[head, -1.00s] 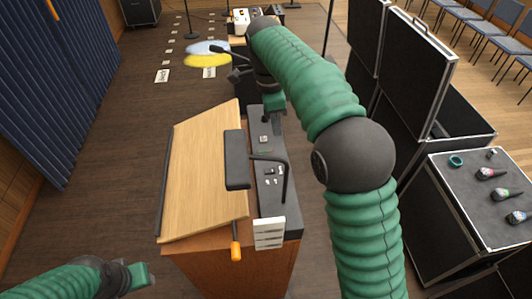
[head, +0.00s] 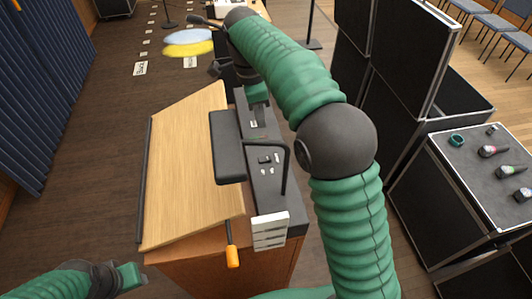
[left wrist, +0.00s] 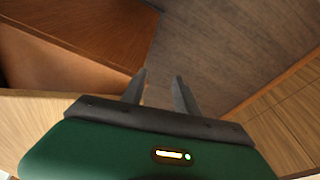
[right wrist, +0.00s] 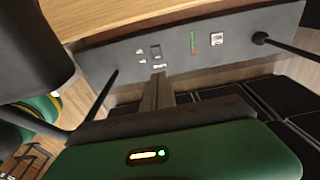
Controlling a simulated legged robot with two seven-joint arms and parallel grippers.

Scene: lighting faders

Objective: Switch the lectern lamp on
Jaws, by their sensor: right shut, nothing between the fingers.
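The lectern lamp (head: 228,147) has a dark head on a bent black arm over the wooden lectern (head: 190,165); its underside is hidden, so I cannot tell whether it is lit. The grey side panel (head: 266,192) carries a black rocker (head: 265,160) and small white parts. In the right wrist view the black rocker (right wrist: 155,52) is just beyond my right gripper (right wrist: 158,76), with a coloured light strip (right wrist: 193,42) to the right. My right gripper (head: 259,122) is shut and empty over the panel; contact is unclear. My left gripper (left wrist: 160,76) is open and empty, low at the left.
A white stepped block (head: 270,230) and an orange handle (head: 232,256) sit at the lectern's near end. The lamp arm (head: 285,165) bends over the panel beside the switches. Black cases (head: 400,150) and a case top with microphones (head: 480,180) stand right.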

